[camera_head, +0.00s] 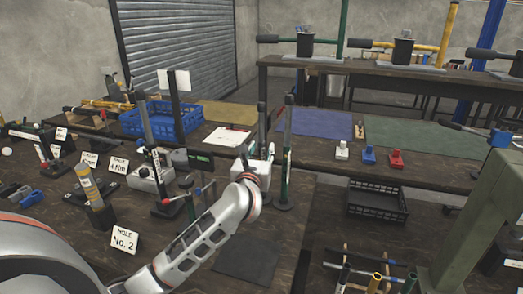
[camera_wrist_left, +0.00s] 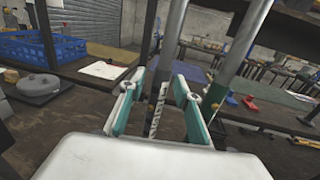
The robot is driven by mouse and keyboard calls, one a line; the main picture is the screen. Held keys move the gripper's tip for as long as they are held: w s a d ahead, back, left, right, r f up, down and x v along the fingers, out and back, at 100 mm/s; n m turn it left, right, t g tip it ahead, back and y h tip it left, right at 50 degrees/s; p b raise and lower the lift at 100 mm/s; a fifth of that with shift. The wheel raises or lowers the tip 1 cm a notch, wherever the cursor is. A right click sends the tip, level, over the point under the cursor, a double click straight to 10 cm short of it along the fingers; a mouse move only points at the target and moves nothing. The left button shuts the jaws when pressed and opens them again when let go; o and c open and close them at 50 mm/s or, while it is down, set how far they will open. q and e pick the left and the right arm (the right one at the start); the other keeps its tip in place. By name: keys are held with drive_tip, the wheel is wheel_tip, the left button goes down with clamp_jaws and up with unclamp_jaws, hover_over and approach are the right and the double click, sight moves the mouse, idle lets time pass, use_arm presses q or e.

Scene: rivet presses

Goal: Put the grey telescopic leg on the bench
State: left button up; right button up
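My left gripper (camera_head: 262,168) is over the dark wooden bench (camera_head: 325,165). In the left wrist view the gripper (camera_wrist_left: 160,105) has its two teal fingers apart. An upright grey leg (camera_wrist_left: 174,42) shows between them, with white lettering low down and a gap on each side. In the head view the grey leg (camera_head: 262,122) rises just behind the gripper, its lower part hidden. A second leg, grey above and green below (camera_head: 287,140), stands upright on a round dark foot just right of the gripper. My right gripper is not in view.
A blue crate (camera_head: 160,122), a white paper (camera_head: 228,137) and a blue mat (camera_head: 318,123) lie behind. A black crate (camera_head: 378,200) is to the right. Several tools and a "Hole No. 2" sign (camera_head: 125,239) crowd the left. A rear bench (camera_head: 390,72) carries presses.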

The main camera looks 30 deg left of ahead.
use_arm(q)
drive_tip(key=v, duration=1.1)
drive_tip(key=shift+s, duration=0.15)
drive_tip(key=shift+d+f, duration=0.1)
